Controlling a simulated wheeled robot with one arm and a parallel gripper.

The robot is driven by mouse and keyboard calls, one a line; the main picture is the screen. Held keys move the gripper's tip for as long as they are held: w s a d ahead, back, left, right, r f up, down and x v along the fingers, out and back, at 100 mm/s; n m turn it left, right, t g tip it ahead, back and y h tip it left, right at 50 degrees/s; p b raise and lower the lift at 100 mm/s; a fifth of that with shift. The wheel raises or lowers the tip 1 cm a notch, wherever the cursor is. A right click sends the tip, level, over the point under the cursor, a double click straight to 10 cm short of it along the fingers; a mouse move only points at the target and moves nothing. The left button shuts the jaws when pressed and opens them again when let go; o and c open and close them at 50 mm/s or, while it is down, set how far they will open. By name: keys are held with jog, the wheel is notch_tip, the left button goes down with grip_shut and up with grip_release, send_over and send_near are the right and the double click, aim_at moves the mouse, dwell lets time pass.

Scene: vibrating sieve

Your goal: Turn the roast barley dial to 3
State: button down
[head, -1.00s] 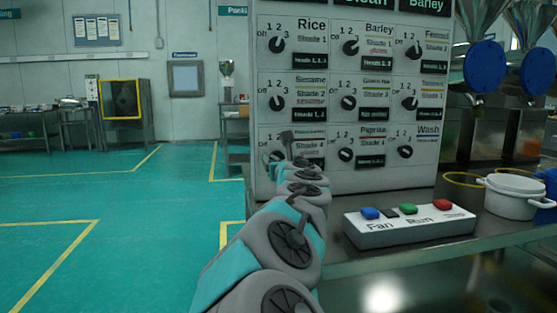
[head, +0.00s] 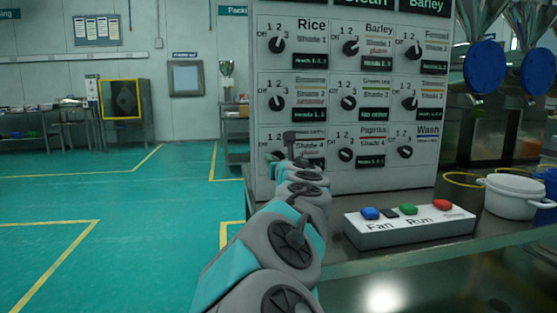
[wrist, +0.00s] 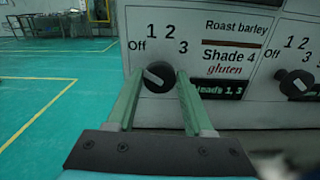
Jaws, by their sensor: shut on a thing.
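The roast barley dial (wrist: 158,77) is a round black knob with a white bar, low on the white panel. Off, 1, 2 and 3 are printed around its upper side, with the "Roast barley" label to the right. The bar slants from upper left to lower right; I cannot tell for sure which number it indicates. My gripper (wrist: 157,84) has its two green fingers shut on the dial, one on each side. In the head view the dial (head: 276,155) shows at the panel's lower left, partly hidden by my gripper (head: 288,143).
A neighbouring dial (wrist: 296,84) sits close to the right of my gripper. The panel (head: 330,185) holds several more dials above and beside. A button box (head: 410,226) and a white pot (head: 512,197) stand on the table to the right. Open floor lies left.

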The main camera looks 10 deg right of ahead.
jog(key=m+p, duration=0.1)
jog(key=m, duration=0.4)
jog(key=shift+d+m, duration=0.1)
jog(key=shift+m, duration=0.2)
jog(key=m, duration=1.1)
jog(key=m+b, duration=0.1)
jog(key=m, duration=0.5)
jog(key=shift+d+f+m, duration=0.1)
jog(key=shift+f+m, duration=0.2)
jog(key=shift+f, duration=0.1)
jog(key=shift+c, duration=1.5)
grip_release()
jog(key=shift+s+r, duration=0.1)
jog(key=shift+s, duration=0.05)
